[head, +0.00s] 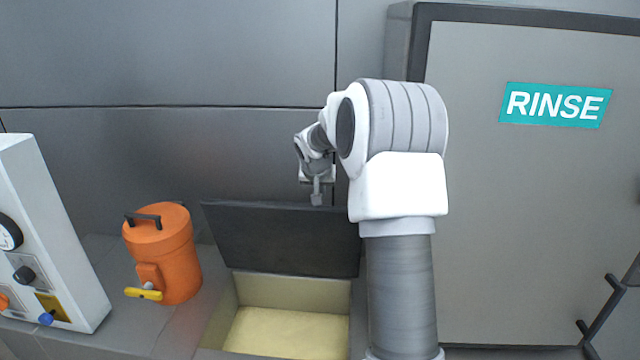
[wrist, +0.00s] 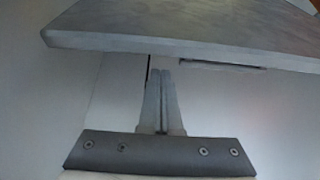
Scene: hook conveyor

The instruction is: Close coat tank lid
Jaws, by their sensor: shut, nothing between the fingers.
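The coat tank (head: 231,300) is a box set in the counter, with pale yellow contents (head: 285,332) showing inside. Its dark lid (head: 280,238) stands open, raised and leaning back at the tank's rear edge. My gripper (head: 317,198) is at the lid's upper edge, right of its middle; the head view does not show clearly whether it touches. In the wrist view my gripper (wrist: 160,72) has its two fingers together and holds nothing. A grey slab edge, which looks like the lid (wrist: 190,38), crosses just beyond the fingertips.
An orange drum (head: 165,250) with a yellow tap stands left of the tank. A white control panel (head: 45,235) with knobs is at the far left. A large grey cabinet with a RINSE sign (head: 555,105) stands at right. A grey wall (head: 170,60) is behind.

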